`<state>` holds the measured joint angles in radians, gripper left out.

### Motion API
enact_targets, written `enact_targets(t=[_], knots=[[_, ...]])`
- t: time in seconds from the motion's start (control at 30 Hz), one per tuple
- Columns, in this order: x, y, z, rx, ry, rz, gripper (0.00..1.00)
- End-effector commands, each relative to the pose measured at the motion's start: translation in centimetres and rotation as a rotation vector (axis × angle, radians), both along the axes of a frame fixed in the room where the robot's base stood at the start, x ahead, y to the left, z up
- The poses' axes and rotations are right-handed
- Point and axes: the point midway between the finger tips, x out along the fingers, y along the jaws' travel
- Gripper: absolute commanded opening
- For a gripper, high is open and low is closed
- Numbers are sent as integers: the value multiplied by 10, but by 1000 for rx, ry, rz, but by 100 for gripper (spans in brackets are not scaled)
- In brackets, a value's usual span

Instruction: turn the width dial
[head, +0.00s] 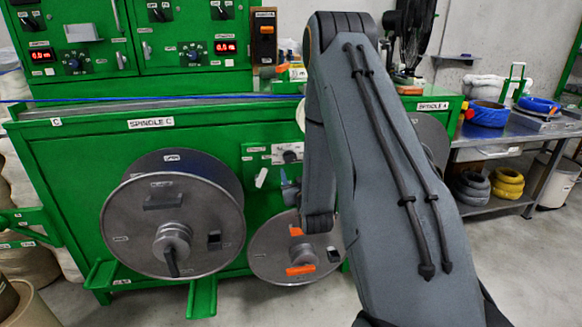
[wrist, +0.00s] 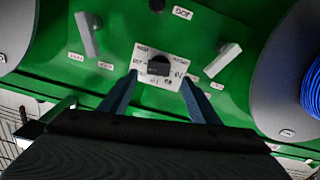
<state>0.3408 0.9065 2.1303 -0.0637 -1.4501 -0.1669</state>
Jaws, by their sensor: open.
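A black dial on a white plate (wrist: 146,74) shows in the wrist view, on the green cabinet front; its lettering is too small to read. The black dial knob (wrist: 157,61) sits between and just beyond my gripper's two fingertips (wrist: 159,77). The fingers are apart and empty, one on each side of the knob, and I cannot tell whether they touch the plate. In the head view the white plate (head: 265,157) and its dial (head: 291,156) show beside my arm. My gripper (head: 290,190) is partly hidden there by my arm.
Two light levers (wrist: 88,34) and (wrist: 222,60) flank the plate. A large metal reel (head: 140,225) stands at left and a lower reel (head: 265,255) below the dial. A blue cable (head: 200,98) runs along the cabinet top. A workbench (head: 515,127) with coils stands at right.

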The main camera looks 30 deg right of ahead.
Motion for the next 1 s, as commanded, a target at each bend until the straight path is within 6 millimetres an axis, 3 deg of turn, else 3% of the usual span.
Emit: enact_targets(t=[0.17,0.6,0.97,1.0], knots=[[12,-6,1,-8,-19,-2,56],[69,-21,1,-6,-17,-2,56],[74,-23,0,-5,-15,-2,56],[74,-23,0,-5,-15,-2,51]])
